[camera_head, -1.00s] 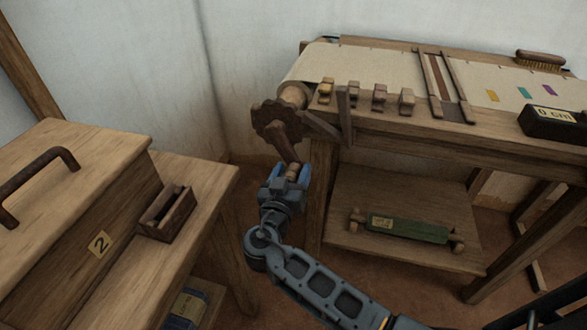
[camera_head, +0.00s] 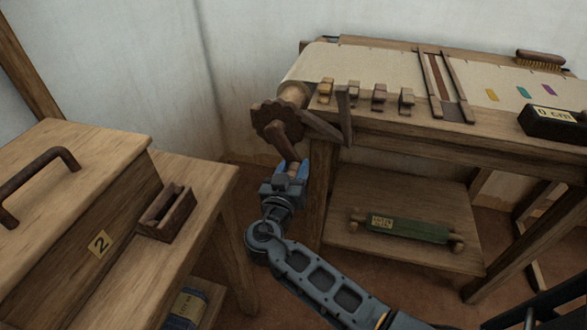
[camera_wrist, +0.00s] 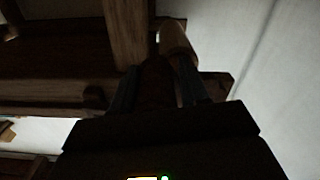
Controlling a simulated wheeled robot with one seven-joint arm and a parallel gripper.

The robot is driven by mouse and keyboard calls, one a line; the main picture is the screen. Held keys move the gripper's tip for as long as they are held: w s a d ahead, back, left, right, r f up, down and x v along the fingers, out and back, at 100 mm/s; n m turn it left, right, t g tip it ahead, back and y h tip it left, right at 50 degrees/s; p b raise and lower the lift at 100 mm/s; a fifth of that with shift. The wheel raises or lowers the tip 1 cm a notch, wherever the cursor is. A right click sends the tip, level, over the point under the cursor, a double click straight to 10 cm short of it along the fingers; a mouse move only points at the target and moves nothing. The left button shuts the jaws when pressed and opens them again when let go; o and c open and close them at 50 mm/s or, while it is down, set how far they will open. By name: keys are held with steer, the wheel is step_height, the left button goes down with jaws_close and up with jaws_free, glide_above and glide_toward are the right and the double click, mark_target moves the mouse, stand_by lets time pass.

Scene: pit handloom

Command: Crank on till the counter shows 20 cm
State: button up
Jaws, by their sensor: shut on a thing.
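The crank (camera_head: 282,131) is a dark toothed wheel with an arm and a handle, on the end of the cloth roller (camera_head: 293,95) at the loom's left front. Its arm points down and slightly right. My gripper (camera_head: 292,171) is shut on the crank handle at the arm's lower end; the fingers hide most of the handle. The dark wrist view (camera_wrist: 160,90) shows the fingers on either side of it. The counter (camera_head: 556,123) is a dark box at the loom's right with a label that appears to read 0 cm.
A wooden pawl-like lever (camera_head: 343,115) stands right beside the crank. Several small wooden blocks (camera_head: 380,97) line the loom's front edge. A green-bodied tool (camera_head: 409,229) lies on the lower shelf. A side bench with an open small box (camera_head: 166,213) stands left.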

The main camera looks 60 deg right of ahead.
jaws_close()
steer(key=shift+s, duration=0.1)
steer(key=shift+s+d+r+n+p, duration=0.25)
steer(key=shift+s+r+n+p, duration=0.25)
steer(key=shift+n, duration=0.3)
steer(key=s+r+n+p, duration=0.1)
steer(key=r+n+p, duration=0.2)
steer(key=n+p, duration=0.1)
steer(key=s+r+n+p, duration=0.1)
steer(key=r+n+p, duration=0.3)
steer(key=s+d+r+n+p, duration=0.1)
steer(key=r+n+p, duration=0.2)
steer(key=n+p, duration=0.1)
steer(key=shift+r+n, duration=0.4)
steer(key=shift+n, duration=0.2)
steer(key=shift+w+a+r+n+p, duration=0.1)
steer(key=shift+w+r+n+p, duration=0.1)
steer(key=shift+r+n+p, duration=0.3)
steer(key=shift+w+r+n+p, duration=0.15)
steer(key=shift+r+n+p, duration=0.15)
steer(key=shift+n+p, duration=0.25)
steer(key=shift+w+a+r+n+p, duration=0.15)
steer(key=shift+w+r+n+p, duration=0.35)
steer(key=shift+n+p, duration=0.4)
